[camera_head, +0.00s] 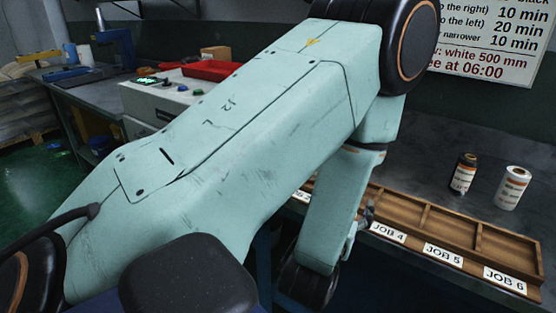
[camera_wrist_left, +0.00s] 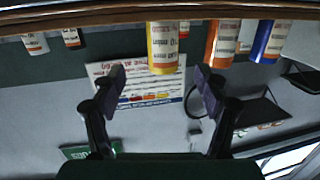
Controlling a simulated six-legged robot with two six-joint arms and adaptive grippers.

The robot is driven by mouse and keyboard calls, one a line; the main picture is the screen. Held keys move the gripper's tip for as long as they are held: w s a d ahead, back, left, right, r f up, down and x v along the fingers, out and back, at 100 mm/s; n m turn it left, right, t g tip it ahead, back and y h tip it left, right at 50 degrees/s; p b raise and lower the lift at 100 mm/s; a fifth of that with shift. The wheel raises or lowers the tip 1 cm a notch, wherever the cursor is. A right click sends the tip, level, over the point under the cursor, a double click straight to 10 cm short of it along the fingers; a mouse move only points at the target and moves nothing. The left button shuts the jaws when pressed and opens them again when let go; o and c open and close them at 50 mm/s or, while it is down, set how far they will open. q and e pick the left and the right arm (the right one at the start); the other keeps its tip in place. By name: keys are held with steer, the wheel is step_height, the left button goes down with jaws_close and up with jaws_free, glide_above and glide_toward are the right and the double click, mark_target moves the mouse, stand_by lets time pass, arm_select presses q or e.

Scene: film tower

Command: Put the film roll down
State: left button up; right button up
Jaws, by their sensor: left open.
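Two film rolls stand upright on the table in the head view: a black one (camera_head: 464,174) and a white one (camera_head: 512,188). The left wrist view is upside down. It shows a yellow roll (camera_wrist_left: 163,50) in the gap between my fingers, with an orange roll (camera_wrist_left: 222,44) and a blue roll (camera_wrist_left: 268,40) beside it. A white roll (camera_wrist_left: 35,43) and a black roll (camera_wrist_left: 72,38) are at the left there. My left gripper (camera_wrist_left: 160,80) is open, its fingers apart from the yellow roll. In the head view my left arm hides much of the scene. My right gripper is not seen.
A wooden tray (camera_head: 423,216) with compartments lies along the table's front edge, labelled JOB 4, JOB 5 and JOB 6; the visible compartments look empty. A sign (camera_head: 495,35) hangs behind. A control box (camera_head: 140,97) and red bin (camera_head: 210,70) stand left.

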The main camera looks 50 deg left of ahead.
arm_select(q)
steer(key=s+d+f+m+g+h, duration=0.1)
steer(key=s+f+g, duration=0.15)
steer(key=f, duration=0.35)
steer(key=s+d+f+g+h, duration=0.1)
steer(key=s+f+g+h, duration=0.15)
steer(key=f, duration=0.35)
steer(key=s+d+f+m+g+h, duration=0.1)
steer(key=s+d+f+g, duration=0.1)
steer(key=s+f, duration=0.3)
steer(key=s+d+f+m+g+h, duration=0.1)
steer(key=s+f+g, duration=0.3)
steer(key=s, duration=0.7)
steer(key=s+d+f+m+g+h, duration=0.1)
steer(key=s+d+f+g, duration=0.2)
steer(key=s, duration=0.5)
step_height(320, 180, down, 3)
steer(key=shift+r+g, duration=0.2)
steer(key=shift+g, duration=0.5)
